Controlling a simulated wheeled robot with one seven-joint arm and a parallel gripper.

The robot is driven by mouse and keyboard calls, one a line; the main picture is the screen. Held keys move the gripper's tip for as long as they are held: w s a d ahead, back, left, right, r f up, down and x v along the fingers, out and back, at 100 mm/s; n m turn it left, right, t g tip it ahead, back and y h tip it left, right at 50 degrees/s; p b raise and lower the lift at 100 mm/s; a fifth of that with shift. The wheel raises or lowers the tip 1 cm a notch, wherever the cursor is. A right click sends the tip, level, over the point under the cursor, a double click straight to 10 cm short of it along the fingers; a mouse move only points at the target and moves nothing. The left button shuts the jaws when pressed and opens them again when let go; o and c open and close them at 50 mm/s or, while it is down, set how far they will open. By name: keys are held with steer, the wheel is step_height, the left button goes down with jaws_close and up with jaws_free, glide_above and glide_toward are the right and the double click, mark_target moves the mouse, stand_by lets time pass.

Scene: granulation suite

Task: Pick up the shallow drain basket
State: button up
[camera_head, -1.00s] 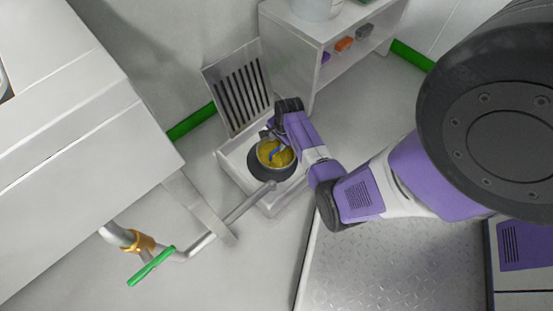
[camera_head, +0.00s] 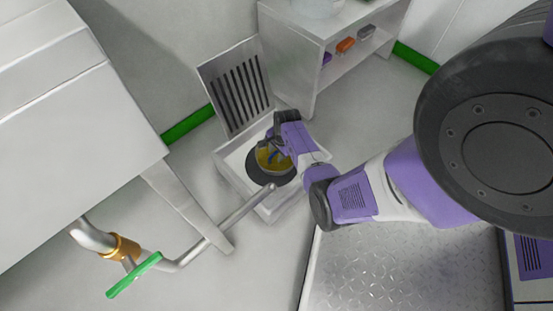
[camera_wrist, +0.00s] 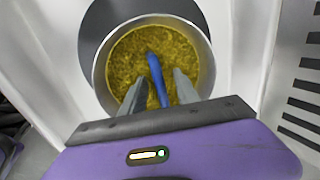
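The shallow drain basket (camera_head: 263,160) is a round grey-rimmed cup with a grainy yellow inside and a blue handle. It sits at the dark round drain (camera_head: 270,180) in a white floor basin (camera_head: 228,158). In the wrist view, the basket rim (camera_wrist: 103,82) and its blue handle (camera_wrist: 154,68) show clearly. My gripper (camera_wrist: 158,84) is over the basket, its two grey fingers apart on either side of the blue handle. Gaps show between fingers and handle. In the head view my gripper (camera_head: 277,146) partly hides the basket.
A slotted grate (camera_head: 238,90) leans upright behind the basin. A pipe (camera_head: 235,215) with a green-handled valve (camera_head: 133,275) ends close to the basket. A white shelf unit (camera_head: 290,60) stands behind, and a large pale cabinet (camera_head: 70,150) is at left.

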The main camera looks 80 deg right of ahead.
steer(key=shift+c, duration=0.5)
jaws_close()
steer(key=shift+r, duration=0.1)
stand_by(0.8)
